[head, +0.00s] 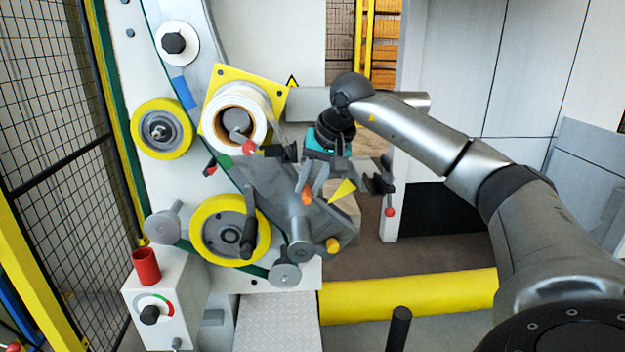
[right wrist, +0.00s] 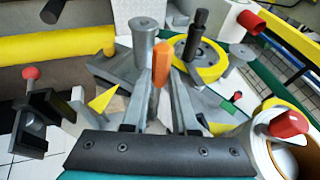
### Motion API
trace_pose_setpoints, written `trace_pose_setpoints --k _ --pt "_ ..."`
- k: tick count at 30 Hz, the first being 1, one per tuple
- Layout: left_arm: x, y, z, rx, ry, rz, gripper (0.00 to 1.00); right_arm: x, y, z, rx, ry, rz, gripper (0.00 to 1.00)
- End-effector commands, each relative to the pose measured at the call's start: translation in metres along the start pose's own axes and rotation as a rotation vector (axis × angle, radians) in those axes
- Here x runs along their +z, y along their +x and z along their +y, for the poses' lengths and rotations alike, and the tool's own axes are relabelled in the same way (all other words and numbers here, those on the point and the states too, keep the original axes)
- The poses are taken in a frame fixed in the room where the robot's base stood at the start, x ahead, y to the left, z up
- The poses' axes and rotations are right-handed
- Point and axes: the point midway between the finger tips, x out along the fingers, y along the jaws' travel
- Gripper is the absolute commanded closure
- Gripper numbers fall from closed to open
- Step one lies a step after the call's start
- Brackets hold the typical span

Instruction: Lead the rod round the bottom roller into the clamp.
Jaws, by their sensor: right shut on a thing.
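My right gripper (head: 307,182) reaches in from the right, in front of the machine. My left gripper is not in view.
Another yellow roller (head: 135,128) and a white coil (head: 207,125) on a yellow plate sit above. Grey posts (head: 299,228) and a yellow triangle (head: 342,191) stand close to the gripper. A mesh fence (head: 45,100) bounds the left. Open floor (head: 370,263) lies right of the machine.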

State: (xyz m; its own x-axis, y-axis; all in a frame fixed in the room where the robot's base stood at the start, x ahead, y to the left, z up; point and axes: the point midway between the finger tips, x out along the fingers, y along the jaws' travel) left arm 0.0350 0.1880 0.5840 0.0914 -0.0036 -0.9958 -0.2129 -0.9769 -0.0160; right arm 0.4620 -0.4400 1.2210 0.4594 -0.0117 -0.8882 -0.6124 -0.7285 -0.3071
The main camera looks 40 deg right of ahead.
Motion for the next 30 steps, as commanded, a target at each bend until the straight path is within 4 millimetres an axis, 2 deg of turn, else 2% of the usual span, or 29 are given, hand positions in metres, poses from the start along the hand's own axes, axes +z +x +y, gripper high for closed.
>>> trace_pose_setpoints --k 30 --pt "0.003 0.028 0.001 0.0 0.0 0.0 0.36 0.026 0.068 -0.007 -0.002 -0.001 0.001 1.0"
